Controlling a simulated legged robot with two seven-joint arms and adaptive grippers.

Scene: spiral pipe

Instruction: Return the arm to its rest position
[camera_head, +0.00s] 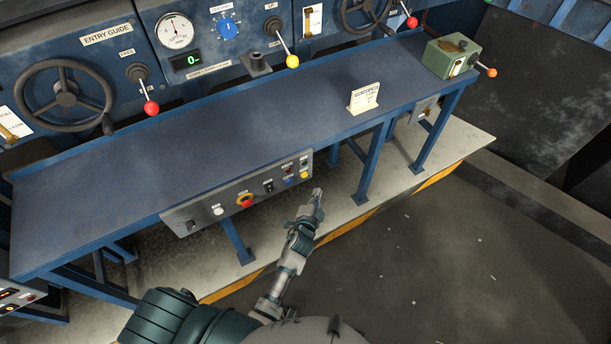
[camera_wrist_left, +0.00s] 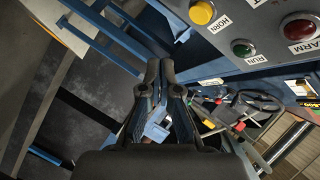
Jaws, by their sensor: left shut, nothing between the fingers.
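My left gripper (camera_head: 316,196) is in front of the blue bench's front edge, just right of the grey button panel (camera_head: 240,197). Its arm comes up from the bottom of the head view. In the left wrist view the two dark fingers of the left gripper (camera_wrist_left: 160,66) meet at their tips, with nothing between them. The panel also shows at the upper right of the wrist view (camera_wrist_left: 236,42), with a yellow HORN button (camera_wrist_left: 202,13), a green RUN button (camera_wrist_left: 242,48) and a red button (camera_wrist_left: 298,27). The gripper looks apart from the panel. My right gripper is not in view.
The blue bench (camera_head: 110,180) has a mostly bare top with a small white sign (camera_head: 363,98). A green box (camera_head: 450,56) with an orange-knobbed lever stands at its right end. Behind are handwheels (camera_head: 66,95) and levers. Open dark floor (camera_head: 450,270) lies right of the arm.

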